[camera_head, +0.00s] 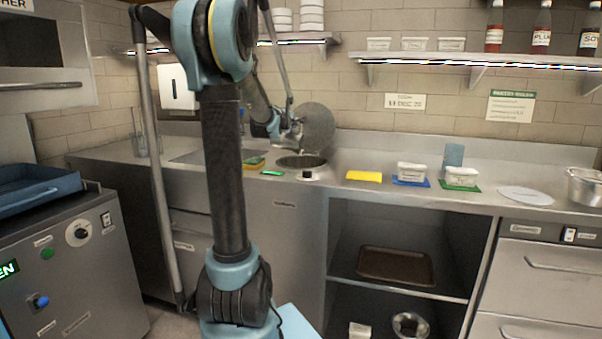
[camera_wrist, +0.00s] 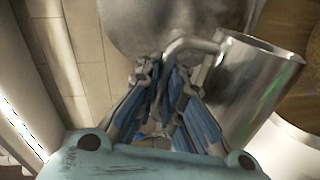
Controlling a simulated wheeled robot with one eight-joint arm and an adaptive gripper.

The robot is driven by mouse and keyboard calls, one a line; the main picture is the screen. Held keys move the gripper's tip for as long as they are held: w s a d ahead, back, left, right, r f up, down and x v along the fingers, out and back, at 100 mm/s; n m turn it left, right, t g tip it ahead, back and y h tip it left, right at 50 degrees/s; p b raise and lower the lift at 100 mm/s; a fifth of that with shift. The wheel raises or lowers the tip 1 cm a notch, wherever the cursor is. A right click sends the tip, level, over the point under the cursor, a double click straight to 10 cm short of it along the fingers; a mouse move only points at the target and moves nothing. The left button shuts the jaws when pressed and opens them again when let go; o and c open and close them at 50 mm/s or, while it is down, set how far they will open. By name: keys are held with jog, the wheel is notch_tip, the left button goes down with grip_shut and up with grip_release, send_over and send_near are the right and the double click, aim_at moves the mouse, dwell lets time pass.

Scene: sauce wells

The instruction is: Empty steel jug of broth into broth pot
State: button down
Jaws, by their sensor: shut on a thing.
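My gripper (camera_wrist: 165,85) is shut on the bent handle of the steel jug (camera_wrist: 245,90), which shows at the right of the wrist view. In the head view my gripper (camera_head: 283,127) hangs above the counter, just over a round sunken pot (camera_head: 301,161), likely the broth pot. The jug is small and hard to make out there. A round grey disc (camera_head: 319,124), which looks like a raised lid, stands behind the pot. The jug's inside and any broth in it are hidden; I cannot tell its exact tilt.
A yellow cloth (camera_head: 364,176), white tubs (camera_head: 411,171) on coloured mats and a white disc (camera_head: 526,196) lie right of the pot. A sponge (camera_head: 254,163) lies to its left. A wall shelf (camera_head: 470,60) holds tubs and bottles. A brown tray (camera_head: 396,265) sits below.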

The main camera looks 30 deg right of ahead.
jog(key=shift+s+d+r+m+p, duration=0.25)
jog(key=shift+s+d+m+p, duration=0.05)
jog(key=shift+s+d+m, duration=0.65)
dwell(0.5)
jog(key=shift+a, duration=0.1)
jog(key=shift+w+a+f+n, duration=0.2)
jog(key=shift+w+a+n, duration=0.5)
jog(key=shift+w+n, duration=0.05)
jog(key=shift+w+a+f+n, duration=0.3)
jog(key=shift+w+a+n, duration=0.35)
jog(key=shift+w+n, duration=0.05)
jog(key=shift+w+a+f+n+g+h+b, duration=0.15)
jog(key=shift+w+a+f+n+b, duration=0.25)
jog(key=shift+w+a+n, duration=0.2)
jog(key=shift+w+a+f+n+g+h+b, duration=0.15)
jog(key=shift+w+a+f+n+b, duration=0.15)
jog(key=shift+w+a+n, duration=0.25)
jog(key=w+a+f+n+h+b, duration=0.2)
jog(key=w+a+f+n, duration=0.4)
jog(key=n, duration=0.8)
jog(key=w+a+b, duration=0.1)
jog(key=w+a, duration=0.2)
jog(key=w, duration=0.1)
jog(key=shift+w+a+f+g+h+b, duration=0.15)
jog(key=shift+w+g+h+b, duration=0.05)
jog(key=shift+g+h+b, duration=0.2)
